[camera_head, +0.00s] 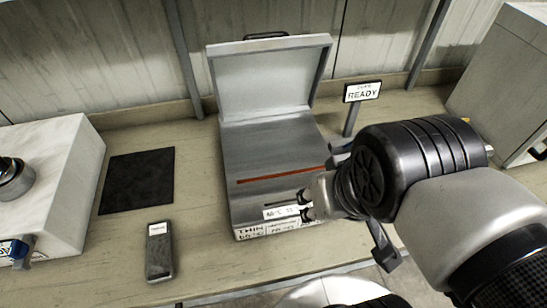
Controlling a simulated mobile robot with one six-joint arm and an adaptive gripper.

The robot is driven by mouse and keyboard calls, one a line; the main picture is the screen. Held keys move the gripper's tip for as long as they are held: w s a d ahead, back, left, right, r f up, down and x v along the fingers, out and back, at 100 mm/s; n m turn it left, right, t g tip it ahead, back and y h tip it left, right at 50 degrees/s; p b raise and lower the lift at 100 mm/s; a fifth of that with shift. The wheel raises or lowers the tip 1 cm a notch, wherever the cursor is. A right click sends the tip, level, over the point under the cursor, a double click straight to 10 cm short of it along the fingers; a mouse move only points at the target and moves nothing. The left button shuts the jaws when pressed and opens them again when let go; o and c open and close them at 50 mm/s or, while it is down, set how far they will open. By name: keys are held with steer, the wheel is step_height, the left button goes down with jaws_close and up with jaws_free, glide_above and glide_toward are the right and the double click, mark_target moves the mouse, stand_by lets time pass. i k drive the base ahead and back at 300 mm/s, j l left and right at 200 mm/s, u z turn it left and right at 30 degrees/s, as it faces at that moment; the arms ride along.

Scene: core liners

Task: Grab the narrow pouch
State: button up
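A narrow, dark grey pouch-like object (160,254) with a small white label at its top end lies on the bench, left of centre and near the front edge. It is the only thing that looks like a narrow pouch. My gripper (304,206) is well to its right, over the front of the grey lidded box. Its two fingertips are apart and point left, with nothing clearly held between them. I cannot tell whether they touch the box.
The grey box (265,150) has its lid raised and a red strip across it. A black mat (138,181) lies behind the pouch. A white machine (62,170) stands at left. Bare bench surrounds the pouch.

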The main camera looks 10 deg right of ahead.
mark_target(160, 264)
steer(key=l, duration=0.25)
steer(key=j+u, duration=0.1)
steer(key=u, duration=1.7)
